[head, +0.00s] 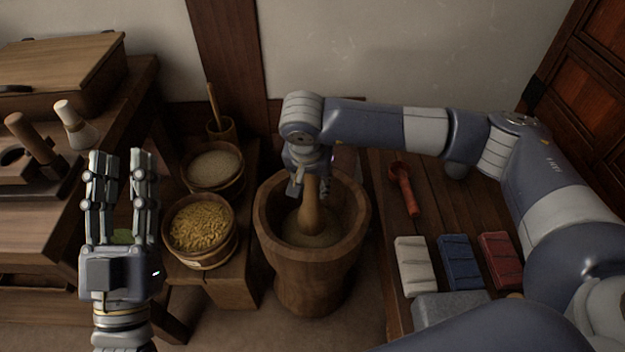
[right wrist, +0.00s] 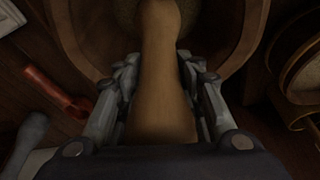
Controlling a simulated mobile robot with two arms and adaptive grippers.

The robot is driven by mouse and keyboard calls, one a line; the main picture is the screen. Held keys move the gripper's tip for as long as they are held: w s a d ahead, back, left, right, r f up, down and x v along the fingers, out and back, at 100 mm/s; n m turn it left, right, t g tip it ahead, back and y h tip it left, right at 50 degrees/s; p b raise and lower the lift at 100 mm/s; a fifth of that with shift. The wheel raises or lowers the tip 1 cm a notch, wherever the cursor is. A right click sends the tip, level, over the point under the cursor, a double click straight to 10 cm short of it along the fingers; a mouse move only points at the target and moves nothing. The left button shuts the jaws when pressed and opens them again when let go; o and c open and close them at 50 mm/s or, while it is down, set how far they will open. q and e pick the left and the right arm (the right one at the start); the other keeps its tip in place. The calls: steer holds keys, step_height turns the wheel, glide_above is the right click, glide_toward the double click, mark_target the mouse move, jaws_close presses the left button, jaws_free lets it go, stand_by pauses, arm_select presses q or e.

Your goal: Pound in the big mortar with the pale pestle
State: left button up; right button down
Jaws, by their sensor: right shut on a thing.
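The big wooden mortar (head: 309,268) stands on the floor at the middle of the head view, with some contents in its bowl. The pale pestle (head: 312,210) stands roughly upright in it, its lower end down at the contents. My right gripper (head: 308,185) is shut on the pestle above the bowl. In the right wrist view the pestle (right wrist: 160,75) runs between the fingers of my right gripper (right wrist: 160,85) into the mortar (right wrist: 232,35). My left gripper (head: 124,160) is raised at the left, fingers apart and empty, away from the mortar.
Left of the mortar, a low bench holds a tub of yellow grain (head: 203,226) and a tub of pale grain (head: 213,168). On the right table lie a red scoop (head: 405,190), white (head: 414,265), blue (head: 460,261) and red (head: 500,258) folded cloths and a grey block (head: 447,307).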

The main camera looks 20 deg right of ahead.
steer(key=shift+w+f+b, duration=0.1)
steer(key=shift+f+b, duration=0.25)
steer(key=shift+f, duration=0.15)
arm_select(q)
steer(key=s+r+t, duration=0.1)
steer(key=s+r+t+h, duration=0.1)
steer(key=s+r, duration=0.1)
steer(key=shift+s+a+r+t, duration=0.1)
steer(key=shift+a+r+t, duration=0.05)
steer(key=shift+r+t, duration=0.15)
steer(key=shift+s+r, duration=0.15)
steer(key=shift+s, duration=0.1)
arm_select(e)
steer(key=shift+f, duration=0.1)
